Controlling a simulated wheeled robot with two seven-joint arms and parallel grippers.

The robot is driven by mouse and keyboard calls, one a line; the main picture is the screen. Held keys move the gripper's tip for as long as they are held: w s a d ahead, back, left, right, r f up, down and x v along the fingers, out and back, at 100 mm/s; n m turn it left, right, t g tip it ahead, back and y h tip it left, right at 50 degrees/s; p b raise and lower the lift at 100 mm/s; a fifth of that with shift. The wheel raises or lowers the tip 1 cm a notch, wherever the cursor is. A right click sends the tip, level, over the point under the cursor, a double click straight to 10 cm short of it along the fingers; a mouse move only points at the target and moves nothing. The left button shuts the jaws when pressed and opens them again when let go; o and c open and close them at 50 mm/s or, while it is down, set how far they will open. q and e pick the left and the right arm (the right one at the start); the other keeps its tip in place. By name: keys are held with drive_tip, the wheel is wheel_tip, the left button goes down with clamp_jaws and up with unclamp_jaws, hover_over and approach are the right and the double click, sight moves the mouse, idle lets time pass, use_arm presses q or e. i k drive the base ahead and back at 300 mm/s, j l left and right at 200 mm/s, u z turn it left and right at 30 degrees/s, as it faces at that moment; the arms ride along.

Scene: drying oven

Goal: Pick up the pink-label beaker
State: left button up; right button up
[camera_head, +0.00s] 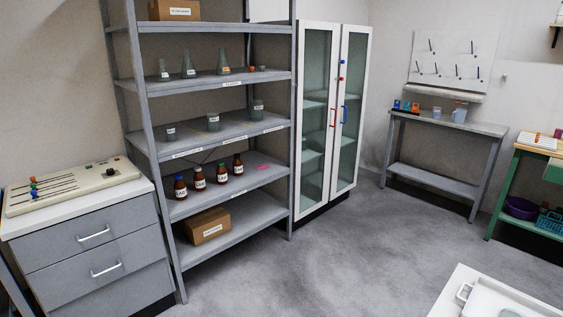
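Three grey glass beakers stand apart in a row on the middle shelf of the open rack: a left one (171,133), a middle one (214,122) and a right one (257,109). They carry small labels, too small for me to tell any as pink. A pale blue container (459,114) with something reddish at its top stands on the grey side table at the back right; I cannot tell whether it is a beaker. Neither of my grippers is in view.
The grey rack (220,134) also holds flasks (189,66), brown bottles (199,178), a flat pink item (263,167) and cardboard boxes (208,226). A drawer cabinet (95,240) stands left and a glass-door cabinet (333,115) right of the rack.

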sight(437, 111)
drive_tip(key=i+j+u, duration=0.3)
drive_tip(key=u, duration=0.15)
drive_tip(key=i+j+u, duration=0.1)
drive_tip(key=i+u, duration=0.3)
drive_tip(key=i+z, duration=0.3)
drive_tip(key=i, duration=0.15)
drive_tip(key=i+j+z, duration=0.25)
drive_tip(key=i, duration=0.15)
drive_tip(key=i+l+z, duration=0.25)
drive_tip(key=z, duration=0.2)
drive_tip(key=i+l+z, duration=0.1)
drive_tip(key=i+z, duration=0.75)
drive_tip(key=i+j+z, duration=0.15)
drive_tip(key=i+z, duration=0.5)
drive_tip(key=i, duration=2)
